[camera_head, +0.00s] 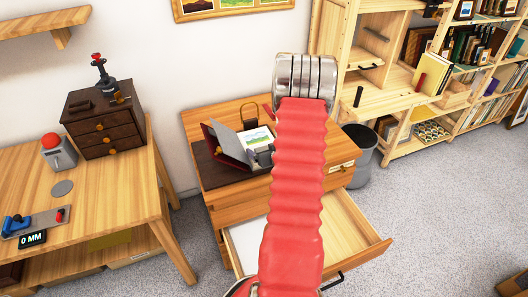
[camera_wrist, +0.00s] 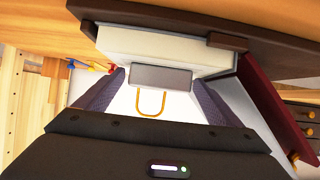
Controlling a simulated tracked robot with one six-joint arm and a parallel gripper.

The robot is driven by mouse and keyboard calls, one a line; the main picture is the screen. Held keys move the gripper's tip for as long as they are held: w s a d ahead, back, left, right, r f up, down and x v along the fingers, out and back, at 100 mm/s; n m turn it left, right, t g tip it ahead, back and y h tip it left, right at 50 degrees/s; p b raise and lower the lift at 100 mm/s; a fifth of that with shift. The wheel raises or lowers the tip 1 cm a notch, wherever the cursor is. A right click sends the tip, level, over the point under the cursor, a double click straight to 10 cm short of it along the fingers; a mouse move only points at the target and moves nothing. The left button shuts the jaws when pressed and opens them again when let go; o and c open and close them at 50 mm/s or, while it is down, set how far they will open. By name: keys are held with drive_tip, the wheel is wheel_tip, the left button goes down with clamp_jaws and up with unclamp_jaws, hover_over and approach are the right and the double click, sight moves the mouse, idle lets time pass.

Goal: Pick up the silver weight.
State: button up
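In the wrist view, a flat grey block (camera_wrist: 161,77) lies ahead between my fingers, with a thin gold loop (camera_wrist: 151,103) showing below it. It looks like the silver weight, though I cannot be sure. My gripper (camera_wrist: 157,79) has its two dark fingers apart, one on each side of the block. The right fingertip is very close to it and a small gap shows at the left; contact is unclear. In the head view, my red arm hides most of the gripper, and I cannot make out the weight clearly.
A wooden cabinet (camera_head: 202,176) bears an open maroon folder or case (camera_head: 217,143) with a small picture (camera_head: 255,138). Its drawer (camera_head: 350,238) stands open. A desk (camera_head: 105,188) is at the left, shelves (camera_head: 433,78) at the right, and a grey bin (camera_head: 362,155) beside the cabinet.

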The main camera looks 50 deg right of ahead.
sight(265, 147)
drive_tip(key=c, duration=1.4)
drive_tip(key=shift+r, duration=0.15)
drive_tip(key=shift+r, duration=4.95)
